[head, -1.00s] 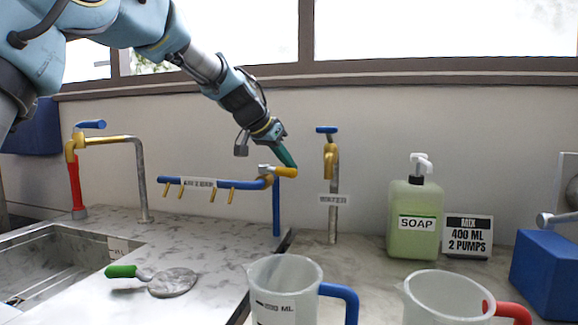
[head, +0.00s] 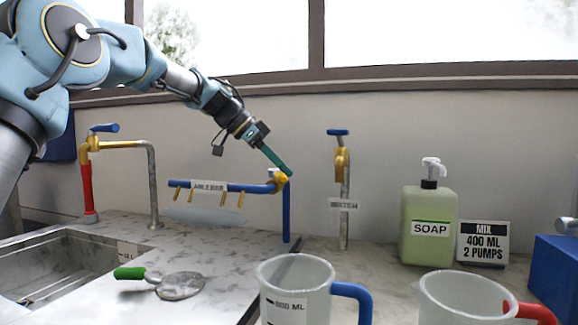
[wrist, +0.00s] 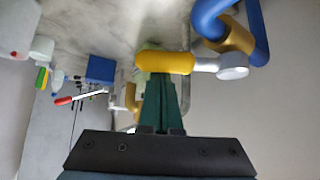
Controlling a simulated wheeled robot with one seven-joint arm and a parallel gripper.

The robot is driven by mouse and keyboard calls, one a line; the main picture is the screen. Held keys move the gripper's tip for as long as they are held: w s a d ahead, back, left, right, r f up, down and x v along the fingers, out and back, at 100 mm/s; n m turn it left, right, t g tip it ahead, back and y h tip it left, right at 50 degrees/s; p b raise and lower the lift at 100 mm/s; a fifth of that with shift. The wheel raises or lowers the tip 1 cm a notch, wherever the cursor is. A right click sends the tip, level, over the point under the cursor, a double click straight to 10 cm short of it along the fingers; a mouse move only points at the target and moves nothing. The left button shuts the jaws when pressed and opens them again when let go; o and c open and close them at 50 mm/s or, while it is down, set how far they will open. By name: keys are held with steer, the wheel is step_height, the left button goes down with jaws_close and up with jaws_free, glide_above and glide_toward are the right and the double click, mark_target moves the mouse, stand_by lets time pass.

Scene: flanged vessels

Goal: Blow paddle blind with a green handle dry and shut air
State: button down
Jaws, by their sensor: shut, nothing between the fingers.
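The paddle blind (head: 180,286) lies flat on the marble counter, its green handle (head: 130,273) pointing left; whether its grey disc is wet I cannot tell. The blue air bar (head: 230,186), labelled as such, stands behind it with several brass nozzles pointing down. A pale bluish haze (head: 205,217) shows below the nozzles. The yellow valve handle (head: 281,181) is at the bar's right end; the wrist view shows it (wrist: 165,62) across the fingertips. My gripper (head: 287,172) is shut and empty, its green fingertips at the handle, seemingly touching it.
A sink (head: 70,262) with a red-and-brass tap (head: 88,180) is at left. A water tap (head: 343,190) stands right of the bar. Jugs with blue (head: 295,285) and red (head: 465,298) handles, a soap bottle (head: 428,222), a sign (head: 483,243) and a blue box (head: 558,268) occupy the right.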

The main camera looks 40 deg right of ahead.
steer(key=shift+w+a+f+m+g+y+p, duration=0.1)
steer(key=shift+w+a+m+g+y+p, duration=0.4)
steer(key=shift+m, duration=0.3)
steer(key=shift+s+a, duration=0.1)
steer(key=shift+s, duration=0.05)
steer(key=s+d+r+p, duration=0.1)
steer(key=s+d, duration=0.2)
steer(key=v, duration=1)
steer(key=s+d+r+t+y+p, duration=0.2)
steer(key=d+r+t+y+p, duration=0.15)
steer(key=p, duration=0.45)
steer(key=shift+n, duration=0.4)
steer(key=shift+d+f+p, duration=0.1)
steer(key=shift+f+p, duration=0.3)
steer(key=shift+f, duration=5.15)
